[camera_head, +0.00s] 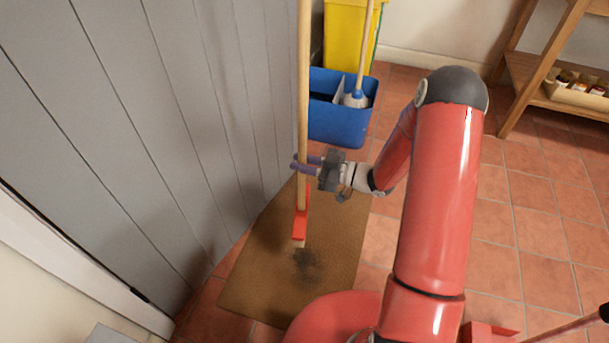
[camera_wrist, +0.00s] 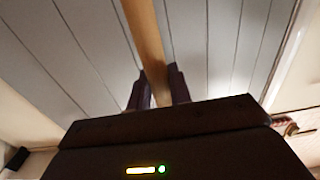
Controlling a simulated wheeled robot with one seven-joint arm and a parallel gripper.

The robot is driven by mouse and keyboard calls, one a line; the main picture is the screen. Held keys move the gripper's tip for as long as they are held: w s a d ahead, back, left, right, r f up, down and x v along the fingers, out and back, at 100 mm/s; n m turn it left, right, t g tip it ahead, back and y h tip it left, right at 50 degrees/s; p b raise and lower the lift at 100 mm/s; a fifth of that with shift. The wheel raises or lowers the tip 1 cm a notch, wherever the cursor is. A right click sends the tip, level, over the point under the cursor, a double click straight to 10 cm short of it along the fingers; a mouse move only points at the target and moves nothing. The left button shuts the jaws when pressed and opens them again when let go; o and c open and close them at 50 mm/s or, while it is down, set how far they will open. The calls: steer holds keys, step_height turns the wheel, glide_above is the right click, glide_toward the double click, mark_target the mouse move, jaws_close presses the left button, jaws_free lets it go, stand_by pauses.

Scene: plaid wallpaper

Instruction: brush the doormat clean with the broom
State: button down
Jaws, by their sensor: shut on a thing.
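The broom has a long wooden handle (camera_head: 303,90) and a red head (camera_head: 300,224) with pale bristles. It stands nearly upright over the brown doormat (camera_head: 255,270). The bristles are at the upper edge of a dark dirt patch (camera_head: 307,265) on the mat; I cannot tell whether they touch it. My gripper (camera_head: 305,165) is shut on the handle, above the red head. In the wrist view, the handle (camera_wrist: 148,35) runs between the two dark fingers of my gripper (camera_wrist: 158,88).
A grey panelled wall (camera_head: 170,110) stands close along the mat's left side. A blue mop bucket (camera_head: 338,125) with a yellow part (camera_head: 345,35) and a mop (camera_head: 357,97) stands beyond the mat. A wooden shelf (camera_head: 530,75) is at the upper right. Tiled floor (camera_head: 520,215) is open on the right.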

mark_target(303, 180)
steer(key=shift+s+d+f+n+g+y+b, duration=0.2)
steer(key=shift+f+g+b, duration=0.3)
steer(key=shift+f, duration=0.5)
steer(key=shift+s+a+f+n+g+y+b, duration=0.1)
steer(key=shift+s+f+n+g+b, duration=0.2)
steer(key=shift+f+b, duration=0.5)
steer(key=shift+s+d+f+n+g+y+b, duration=0.1)
steer(key=shift+f+n+g+b, duration=0.3)
steer(key=shift+f, duration=0.75)
